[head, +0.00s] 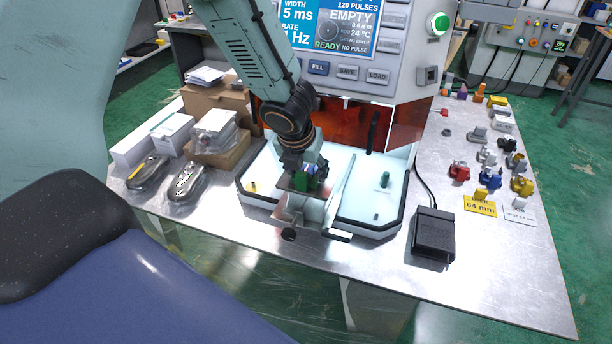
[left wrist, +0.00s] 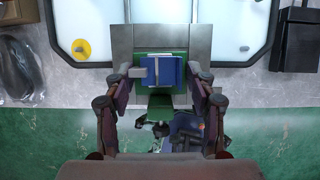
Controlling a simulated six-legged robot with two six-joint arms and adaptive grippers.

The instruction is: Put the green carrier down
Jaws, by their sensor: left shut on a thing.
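The green carrier (left wrist: 160,101) is between the two fingers of my left gripper (left wrist: 160,86) in the left wrist view, with a blue block (left wrist: 164,68) on it. A grey metal plate (left wrist: 160,37) shows just beyond them. In the head view my left gripper (head: 303,180) points down at the front middle of the white lit tray of the machine, shut on the carrier. The fingers and wrist partly hide the carrier there. I cannot tell whether its underside touches anything. My right gripper is in neither view.
The white tray (head: 350,212) has a dark rim, with a yellow piece (head: 253,187) at left and a green piece (head: 385,180) at right. A black pedal (head: 433,234) stands right. Boxes (head: 172,134) and wrapped items stand left. Coloured parts (head: 490,178) lie on the right of the table.

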